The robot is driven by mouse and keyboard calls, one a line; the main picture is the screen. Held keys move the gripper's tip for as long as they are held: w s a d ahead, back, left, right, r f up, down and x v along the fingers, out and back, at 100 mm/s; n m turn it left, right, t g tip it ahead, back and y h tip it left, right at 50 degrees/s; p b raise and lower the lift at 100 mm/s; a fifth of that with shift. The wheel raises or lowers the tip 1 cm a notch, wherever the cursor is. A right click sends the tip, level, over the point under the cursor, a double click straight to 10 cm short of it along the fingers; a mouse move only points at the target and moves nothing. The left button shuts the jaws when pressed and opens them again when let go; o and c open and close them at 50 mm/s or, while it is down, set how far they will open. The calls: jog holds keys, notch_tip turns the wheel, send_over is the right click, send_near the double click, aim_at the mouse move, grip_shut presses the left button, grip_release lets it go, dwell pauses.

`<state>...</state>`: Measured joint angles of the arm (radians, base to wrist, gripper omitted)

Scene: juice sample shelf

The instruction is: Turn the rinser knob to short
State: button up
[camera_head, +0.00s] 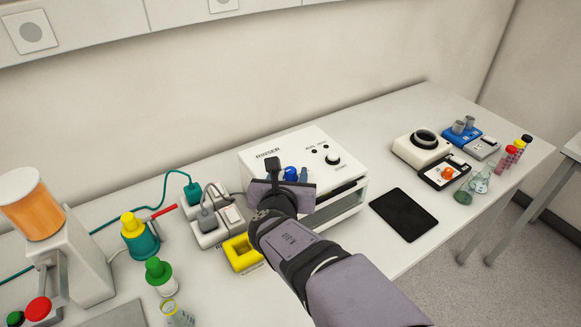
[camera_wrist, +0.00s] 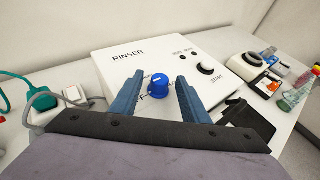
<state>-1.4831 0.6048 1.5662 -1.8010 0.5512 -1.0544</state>
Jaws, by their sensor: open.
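The rinser (camera_head: 322,136) is a white box with a sloped front panel lettered RINSER, standing on the bench at the middle. Its blue knob (camera_wrist: 159,86) is on the left part of the panel, with small marks around it, too small to read. In the head view the knob (camera_head: 290,173) is partly hidden by my gripper. My gripper (camera_wrist: 155,80) is open, with its blue-grey fingers on either side of the knob. I cannot tell whether they touch it.
A power strip (camera_head: 217,226) and a yellow holder (camera_head: 241,253) stand left of the rinser, close to my arm. A black tablet (camera_head: 404,214) lies to its right. Bottles and an orange dispenser (camera_head: 31,204) crowd the left; small devices stand at right.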

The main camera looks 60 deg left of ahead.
jog(key=shift+p+x, duration=0.3)
jog(key=shift+x, duration=0.85)
grip_shut()
jog(key=shift+r+t+p, duration=0.1)
jog(key=shift+t+p, duration=0.2)
jog(key=shift+p, duration=0.1)
jog(key=shift+s+m+t+h+p, duration=0.1)
jog(key=shift+m+t+h+p, duration=0.6)
jog(key=shift+m+p, duration=0.4)
jog(key=shift+m+t+h+p, duration=0.9)
jog(key=shift+m+h+p, duration=0.4)
jog(key=shift+h, duration=0.1)
jog(key=shift+m+t+h+p, duration=0.3)
jog(key=shift+m+h, duration=0.4)
jog(key=shift+h, duration=0.1)
